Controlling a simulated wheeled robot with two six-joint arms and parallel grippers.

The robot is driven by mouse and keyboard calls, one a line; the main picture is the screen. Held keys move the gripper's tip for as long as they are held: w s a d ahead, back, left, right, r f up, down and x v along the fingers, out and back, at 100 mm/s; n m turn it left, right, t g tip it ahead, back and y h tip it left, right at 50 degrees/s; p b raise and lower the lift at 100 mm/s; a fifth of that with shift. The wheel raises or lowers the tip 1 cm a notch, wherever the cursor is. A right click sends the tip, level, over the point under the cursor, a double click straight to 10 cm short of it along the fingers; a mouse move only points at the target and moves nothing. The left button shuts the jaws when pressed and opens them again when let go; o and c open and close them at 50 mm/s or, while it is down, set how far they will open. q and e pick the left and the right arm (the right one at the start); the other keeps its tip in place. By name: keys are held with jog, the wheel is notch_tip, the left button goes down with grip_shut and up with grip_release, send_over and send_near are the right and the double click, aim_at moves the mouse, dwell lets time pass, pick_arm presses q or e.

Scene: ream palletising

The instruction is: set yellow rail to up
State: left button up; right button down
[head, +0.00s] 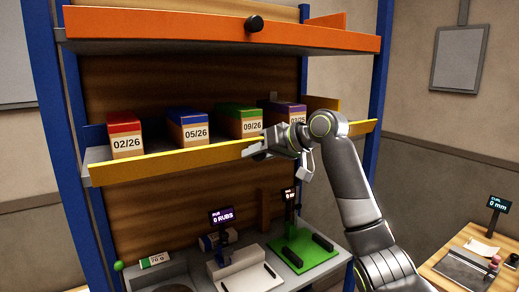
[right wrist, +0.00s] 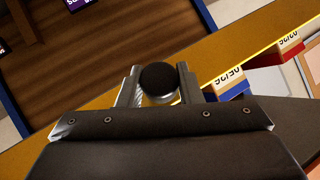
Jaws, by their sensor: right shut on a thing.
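The yellow rail (head: 180,162) runs along the front edge of the middle shelf, below the labels of the boxes. It also shows in the right wrist view as a slanting yellow band (right wrist: 90,115). My right gripper (head: 262,151) is at the rail, right of its middle. In the right wrist view its two fingers (right wrist: 158,88) stand on both sides of a round black knob (right wrist: 158,76), shut on it, in front of the rail. In the head view my gripper hides this knob. My left gripper is not in view.
Several date-labelled boxes stand behind the rail, including red (head: 125,136), blue (head: 188,128) and green (head: 238,122); my arm partly covers a purple one. An orange rail (head: 220,31) with its own black knob is above. A green plate (head: 304,252) lies on the counter below.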

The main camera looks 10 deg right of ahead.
jog(key=shift+w+a+r+m+g+h, duration=0.15)
jog(key=shift+w+r+m+g+h, duration=0.25)
jog(key=shift+g, duration=0.45)
jog(key=shift+w+a+r+m+g+h, duration=0.15)
jog(key=shift+r+g+h, duration=0.3)
jog(key=shift+g, duration=0.4)
jog(key=shift+d, duration=0.1)
jog(key=c, duration=1)
grip_release()
jog(key=shift+w+f, duration=0.1)
jog(key=shift+w, duration=0.05)
jog(key=shift+a+r+b+v, duration=0.15)
jog(key=shift+b+v, duration=1.2)
jog(key=shift+v, duration=3)
jog(key=shift+a+r+b+v, duration=0.1)
jog(key=shift+b+v, duration=1.2)
jog(key=shift+v, duration=3.1)
jog(key=shift+w+f, duration=0.1)
jog(key=shift+w, duration=0.15)
